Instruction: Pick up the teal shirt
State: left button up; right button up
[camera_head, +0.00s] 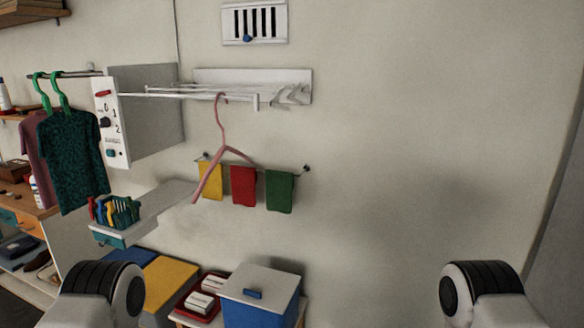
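The teal shirt (72,160) is dark teal with a mottled pattern. It hangs on a green hanger (58,92) from a short rail at the left. A dull pink-red shirt (35,160) hangs just behind it, partly hidden by it. Parts of my two arms show at the bottom left and bottom right, well apart from the shirt. Neither of my grippers is in view.
A control box (110,125) with switches stands right of the shirt. A teal basket (115,225) of clothespins sits below right. A pink hanger (222,150) hangs from a white wall rack (250,88). A blue bin (260,295) stands low in front. The right wall is bare.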

aim_at(68, 140)
jog(key=u, duration=1.3)
